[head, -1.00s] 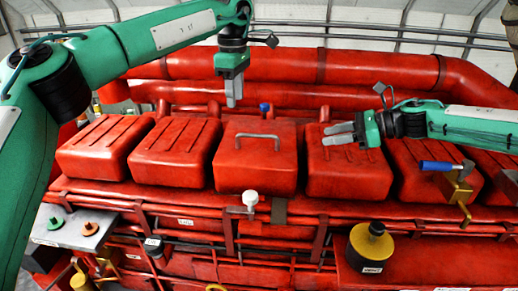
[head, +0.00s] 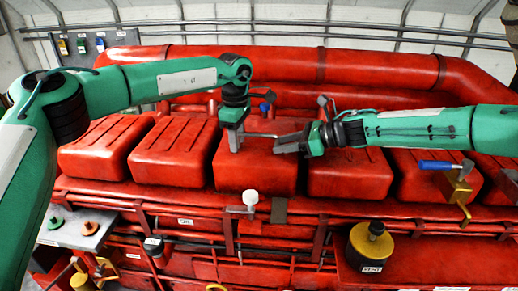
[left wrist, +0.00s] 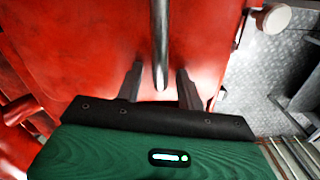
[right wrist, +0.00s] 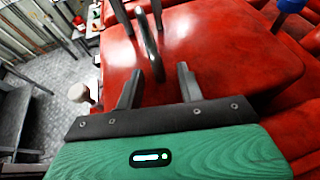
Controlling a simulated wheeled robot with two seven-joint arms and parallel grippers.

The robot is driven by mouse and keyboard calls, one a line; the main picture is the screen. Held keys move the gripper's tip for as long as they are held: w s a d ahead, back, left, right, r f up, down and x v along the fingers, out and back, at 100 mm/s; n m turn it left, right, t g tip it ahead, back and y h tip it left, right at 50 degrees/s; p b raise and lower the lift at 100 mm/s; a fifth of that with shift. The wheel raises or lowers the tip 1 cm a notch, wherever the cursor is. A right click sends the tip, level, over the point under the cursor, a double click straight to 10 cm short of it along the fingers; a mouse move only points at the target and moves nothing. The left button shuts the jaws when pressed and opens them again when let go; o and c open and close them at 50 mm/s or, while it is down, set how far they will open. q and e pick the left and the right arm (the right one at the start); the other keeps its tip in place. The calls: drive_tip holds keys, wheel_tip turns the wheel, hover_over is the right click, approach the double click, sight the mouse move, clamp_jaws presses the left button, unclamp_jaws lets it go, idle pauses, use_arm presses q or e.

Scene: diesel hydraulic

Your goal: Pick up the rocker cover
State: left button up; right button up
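The rocker cover (head: 255,176) is the red box with a metal bar handle (head: 262,135) on top, in the middle of a row of red covers. It sits in its row. My left gripper (head: 235,140) is at the handle's left end, pointing down. In the left wrist view its fingers stand apart on either side of the handle (left wrist: 160,50). My right gripper (head: 284,145) is at the handle's right end. In the right wrist view its fingers are also apart, with the handle (right wrist: 149,45) between them. Neither gripper visibly touches the bar.
Plain red covers (head: 172,152) stand close on both sides. Thick red pipes (head: 280,65) run behind. A white knob (head: 250,198) stands just in front of the cover.

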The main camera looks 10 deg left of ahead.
use_arm(q)
drive_tip(key=shift+c, duration=0.5)
use_arm(e)
drive_tip(key=shift+c, duration=0.5)
use_arm(q)
clamp_jaws()
use_arm(e)
clamp_jaws()
use_arm(q)
drive_tip(key=shift+r, duration=0.1)
use_arm(e)
drive_tip(key=shift+r, duration=0.15)
